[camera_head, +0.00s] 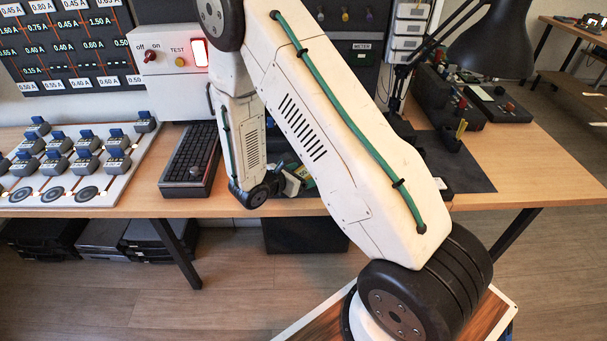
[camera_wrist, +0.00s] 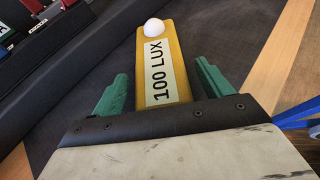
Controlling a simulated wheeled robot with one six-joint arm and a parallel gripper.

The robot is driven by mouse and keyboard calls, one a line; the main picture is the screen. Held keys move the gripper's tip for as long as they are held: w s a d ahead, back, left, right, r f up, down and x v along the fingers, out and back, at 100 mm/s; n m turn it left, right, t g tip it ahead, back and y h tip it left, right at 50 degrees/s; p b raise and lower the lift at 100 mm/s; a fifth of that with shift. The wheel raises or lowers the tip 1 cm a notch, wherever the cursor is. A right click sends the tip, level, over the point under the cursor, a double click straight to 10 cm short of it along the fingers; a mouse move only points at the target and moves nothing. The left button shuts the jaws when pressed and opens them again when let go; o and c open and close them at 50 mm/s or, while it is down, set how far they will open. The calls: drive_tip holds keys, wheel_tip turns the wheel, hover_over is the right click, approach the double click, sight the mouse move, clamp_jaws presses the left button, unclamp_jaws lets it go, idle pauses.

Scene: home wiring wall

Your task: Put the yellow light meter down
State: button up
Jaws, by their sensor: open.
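The yellow light meter (camera_wrist: 181,88) shows in the wrist view, with a white dome at its far end and a "100 LUX" label along its face. It appears to lie on a dark grey mat (camera_wrist: 235,45). My gripper (camera_wrist: 162,78) is open, with one green finger on each side of the meter. Dark gaps show between the fingers and the meter's sides. The near end of the meter is hidden by my gripper's body. In the head view my arm covers most of this spot, and I cannot make out the meter there.
In the head view a black keyboard-like unit (camera_head: 190,160) and a board of grey blocks (camera_head: 105,185) stand left of my arm. Dark boxes (camera_head: 490,100) stand to the right. The mat's right part (camera_head: 470,178) is bare near the wooden table's front edge.

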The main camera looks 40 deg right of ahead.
drive_tip(key=v, duration=1)
drive_tip(key=shift+a+r, duration=0.2)
drive_tip(key=shift+a, duration=0.15)
drive_tip(key=shift+a+r, duration=0.15)
drive_tip(key=shift+r, duration=0.1)
drive_tip(key=s+d+r+m+g+y, duration=0.2)
drive_tip(key=s+r+m, duration=0.4)
drive_tip(key=r, duration=0.3)
drive_tip(key=s+d+r+m+g+y, duration=0.1)
drive_tip(key=s+r+m+g+y, duration=0.2)
drive_tip(key=s+r+m, duration=0.45)
drive_tip(key=s+a+r+m+t+y, duration=0.2)
drive_tip(key=s+a+r+m+y, duration=0.1)
drive_tip(key=s+r+y, duration=0.1)
drive_tip(key=s+a+r+m+t+y, duration=0.1)
drive_tip(key=s+a+r+m+y, duration=0.2)
drive_tip(key=s+r, duration=0.3)
drive_tip(key=shift+s+a+r+m+t+y, duration=0.2)
drive_tip(key=shift+s+r+m+t+y, duration=0.2)
drive_tip(key=shift+s+y, duration=0.55)
drive_tip(key=shift+s+h, duration=0.2)
drive_tip(key=shift+h, duration=0.05)
